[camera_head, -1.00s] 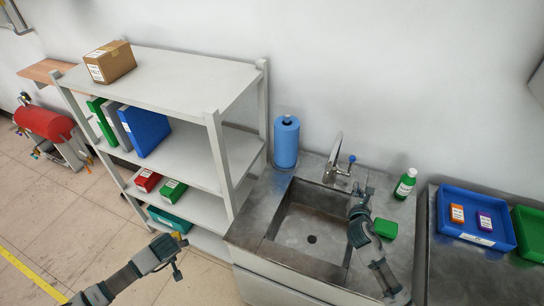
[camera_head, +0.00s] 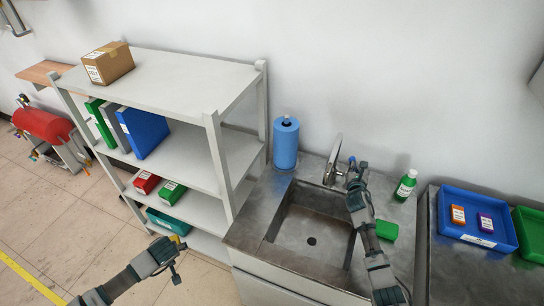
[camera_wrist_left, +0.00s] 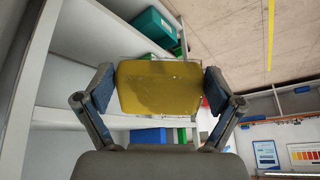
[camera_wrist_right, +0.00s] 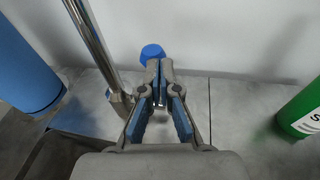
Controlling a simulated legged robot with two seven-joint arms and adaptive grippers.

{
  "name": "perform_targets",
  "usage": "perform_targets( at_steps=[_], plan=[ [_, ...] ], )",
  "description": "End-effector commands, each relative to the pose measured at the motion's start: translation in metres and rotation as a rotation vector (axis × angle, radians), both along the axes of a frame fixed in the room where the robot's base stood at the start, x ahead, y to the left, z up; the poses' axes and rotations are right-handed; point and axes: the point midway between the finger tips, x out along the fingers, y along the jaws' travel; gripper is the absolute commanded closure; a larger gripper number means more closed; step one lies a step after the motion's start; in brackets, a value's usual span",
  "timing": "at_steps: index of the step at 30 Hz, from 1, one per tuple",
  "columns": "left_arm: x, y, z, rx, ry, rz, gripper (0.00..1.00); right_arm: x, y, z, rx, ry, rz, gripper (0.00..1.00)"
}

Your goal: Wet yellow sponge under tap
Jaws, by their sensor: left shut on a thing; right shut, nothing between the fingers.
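The yellow sponge (camera_wrist_left: 160,87) is held between both fingers of my left gripper (camera_wrist_left: 160,88), with a darker patch on its face. In the head view my left gripper (camera_head: 172,250) is left of the sink, in front of the shelf, away from the tap. The chrome tap (camera_head: 334,160) stands at the back of the sink (camera_head: 308,226). My right gripper (camera_head: 357,168) is shut and empty beside the tap. In the right wrist view its fingertips (camera_wrist_right: 159,72) are close against the blue lever knob (camera_wrist_right: 152,52); contact is unclear. No water shows.
A green sponge-like block (camera_head: 386,230) lies right of the basin under my right forearm. A green bottle (camera_head: 405,186) stands right of the tap, and a blue paper roll (camera_head: 286,143) left of it. A shelf (camera_head: 214,165) borders the sink's left. Blue tray (camera_head: 478,240) at right.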

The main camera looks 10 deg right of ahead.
Motion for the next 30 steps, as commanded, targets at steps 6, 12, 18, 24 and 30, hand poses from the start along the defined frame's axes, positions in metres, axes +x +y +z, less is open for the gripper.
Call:
perform_targets(
  at_steps=[6,12,18,24,30],
  plan=[
    [0.000,0.003,-0.001,-0.003,0.000,0.001,0.35,0.002,0.003,0.000,-0.002,0.001,0.000,1.00],
    [0.000,0.000,0.006,0.000,-0.001,0.000,0.35,0.003,-0.001,0.001,0.004,0.008,0.001,1.00],
    [0.001,-0.003,0.029,0.003,-0.003,-0.001,0.35,0.011,-0.008,0.004,0.028,0.045,-0.001,1.00],
    [0.002,-0.003,0.027,0.002,-0.001,-0.001,0.35,0.013,-0.011,-0.001,0.034,0.052,-0.006,1.00],
    [0.003,-0.003,0.027,0.002,0.000,0.000,0.35,0.013,-0.012,-0.001,0.033,0.052,-0.008,1.00]
  ],
)
